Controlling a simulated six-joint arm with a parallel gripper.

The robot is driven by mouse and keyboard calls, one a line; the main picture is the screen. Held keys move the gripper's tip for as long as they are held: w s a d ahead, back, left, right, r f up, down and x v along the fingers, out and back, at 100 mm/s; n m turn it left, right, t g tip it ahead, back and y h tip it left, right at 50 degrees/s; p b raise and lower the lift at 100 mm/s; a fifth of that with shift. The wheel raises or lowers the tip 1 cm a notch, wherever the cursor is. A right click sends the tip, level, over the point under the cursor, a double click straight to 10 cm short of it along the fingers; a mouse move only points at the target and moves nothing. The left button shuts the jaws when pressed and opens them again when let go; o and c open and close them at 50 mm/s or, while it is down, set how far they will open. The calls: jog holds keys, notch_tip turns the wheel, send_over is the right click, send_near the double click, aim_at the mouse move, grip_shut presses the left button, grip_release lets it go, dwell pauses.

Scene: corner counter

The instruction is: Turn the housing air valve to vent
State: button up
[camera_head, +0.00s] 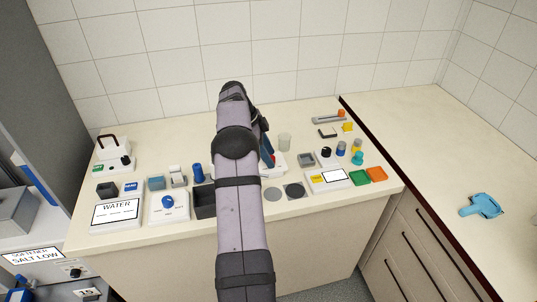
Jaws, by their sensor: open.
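A white box with a blue round knob (168,201) stands at the front left of the counter. Its small print is too blurred to read, so I cannot tell whether this knob is the housing air valve. A white unit with a blue upright part (267,152) is partly hidden behind my arm. My gripper (262,124) is mostly hidden behind my arm, over the middle of the counter. It is open, and no held thing shows.
A WATER sign (116,213) stands at the front left, with a dark open box (204,204) right of the knob box. The right counter holds a blue object (482,206).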

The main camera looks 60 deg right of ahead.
jog(key=v, duration=0.7)
jog(key=shift+b, duration=0.45)
jog(key=shift+r, duration=0.1)
